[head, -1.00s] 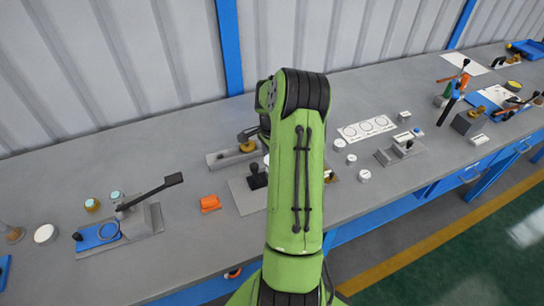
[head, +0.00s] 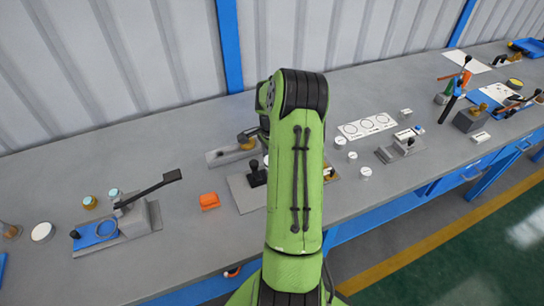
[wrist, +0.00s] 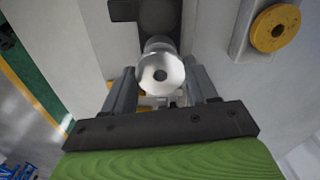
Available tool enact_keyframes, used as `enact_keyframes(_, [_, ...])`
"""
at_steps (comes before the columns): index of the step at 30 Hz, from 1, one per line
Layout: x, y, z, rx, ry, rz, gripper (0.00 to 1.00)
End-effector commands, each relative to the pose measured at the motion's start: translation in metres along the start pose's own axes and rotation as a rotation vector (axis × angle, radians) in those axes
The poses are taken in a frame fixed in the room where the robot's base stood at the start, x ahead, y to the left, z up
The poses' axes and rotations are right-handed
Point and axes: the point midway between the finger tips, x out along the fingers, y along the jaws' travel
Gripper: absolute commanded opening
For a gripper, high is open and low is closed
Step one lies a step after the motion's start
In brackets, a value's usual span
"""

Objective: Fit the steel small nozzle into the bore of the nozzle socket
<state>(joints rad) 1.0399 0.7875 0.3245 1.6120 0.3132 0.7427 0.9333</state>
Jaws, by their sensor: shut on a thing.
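The steel small nozzle (wrist: 160,72) shows in the wrist view as a bright round flange with a dark hole in its middle. It sits between the two fingers of my gripper (wrist: 162,90), which is shut on it. A dark grey block (wrist: 150,12) lies just beyond the nozzle at the top of the wrist view; I cannot tell whether this is the nozzle socket or whether the nozzle touches it. The socket's bore cannot be made out. In the head view my green arm hides the gripper, the nozzle and the bench behind them.
A grey plate with a black knob (head: 257,172) stands left of my arm, near an orange block (head: 209,201). A toggle clamp fixture (head: 130,220) is further left. Small round parts (head: 365,172) and another clamp (head: 403,147) are to the right. A yellow ring (wrist: 275,27) shows in the wrist view.

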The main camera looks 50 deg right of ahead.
Motion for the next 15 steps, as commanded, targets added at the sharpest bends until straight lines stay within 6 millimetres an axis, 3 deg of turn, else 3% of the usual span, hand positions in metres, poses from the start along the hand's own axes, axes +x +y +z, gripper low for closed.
enact_keyframes(15, [0.014,0.000,0.000,0.000,0.000,0.000,0.17])
